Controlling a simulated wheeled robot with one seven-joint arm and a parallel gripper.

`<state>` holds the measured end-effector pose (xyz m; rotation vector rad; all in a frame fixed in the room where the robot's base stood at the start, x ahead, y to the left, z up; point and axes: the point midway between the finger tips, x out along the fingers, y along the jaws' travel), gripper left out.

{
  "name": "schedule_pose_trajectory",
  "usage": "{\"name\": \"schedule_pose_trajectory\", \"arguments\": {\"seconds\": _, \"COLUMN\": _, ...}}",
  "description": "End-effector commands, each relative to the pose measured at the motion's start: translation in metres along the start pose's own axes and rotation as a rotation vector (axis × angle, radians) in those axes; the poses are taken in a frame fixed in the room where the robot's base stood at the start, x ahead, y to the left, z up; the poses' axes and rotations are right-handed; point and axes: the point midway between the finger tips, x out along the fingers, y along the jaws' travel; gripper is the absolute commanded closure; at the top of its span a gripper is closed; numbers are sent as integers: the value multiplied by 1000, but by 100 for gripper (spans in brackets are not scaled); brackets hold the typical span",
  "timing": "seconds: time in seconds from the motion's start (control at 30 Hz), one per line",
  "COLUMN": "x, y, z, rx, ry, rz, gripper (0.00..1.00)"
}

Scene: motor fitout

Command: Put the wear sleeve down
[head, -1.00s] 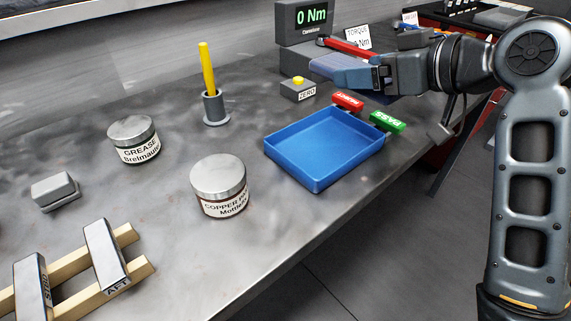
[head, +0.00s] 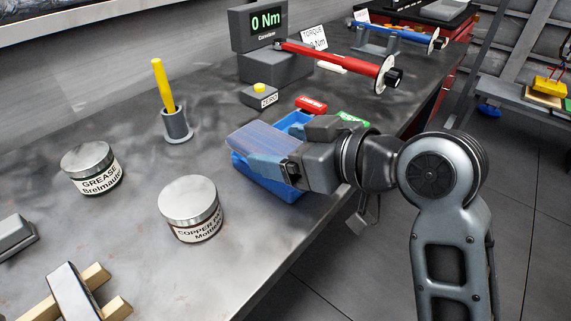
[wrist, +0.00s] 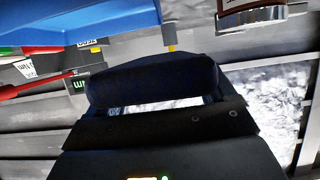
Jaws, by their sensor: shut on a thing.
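In the wrist view the dark gripper (wrist: 165,85) fills the lower middle, and the blue tray (wrist: 80,18) shows at the top left. I cannot tell how high the gripper is above the tray.
A copper paste jar (head: 190,208) stands just left of the tray, and a grease jar (head: 91,167) further left. A grey holder (head: 176,125) carries a yellow stick. A zero button box (head: 260,96), red label block (head: 311,104) and red torque wrench (head: 335,60) lie behind.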

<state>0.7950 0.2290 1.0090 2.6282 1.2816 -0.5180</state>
Motion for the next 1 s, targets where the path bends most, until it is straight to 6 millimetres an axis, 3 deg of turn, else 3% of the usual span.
{"name": "schedule_pose_trajectory", "arguments": {"seconds": 0.3, "x": 14, "y": 0, "z": 35, "rx": 4, "ry": -2, "rz": -1, "gripper": 49}}
{"name": "schedule_pose_trajectory", "arguments": {"seconds": 0.9, "x": 19, "y": 0, "z": 45, "rx": 1, "ry": 0, "rz": 0, "gripper": 49}}
{"name": "schedule_pose_trajectory", "arguments": {"seconds": 0.93, "x": 19, "y": 0, "z": 45, "rx": 1, "ry": -1, "rz": 0, "gripper": 15}}
{"name": "schedule_pose_trajectory", "arguments": {"seconds": 1.0, "x": 18, "y": 0, "z": 45, "rx": 1, "ry": -1, "rz": 0, "gripper": 9}}
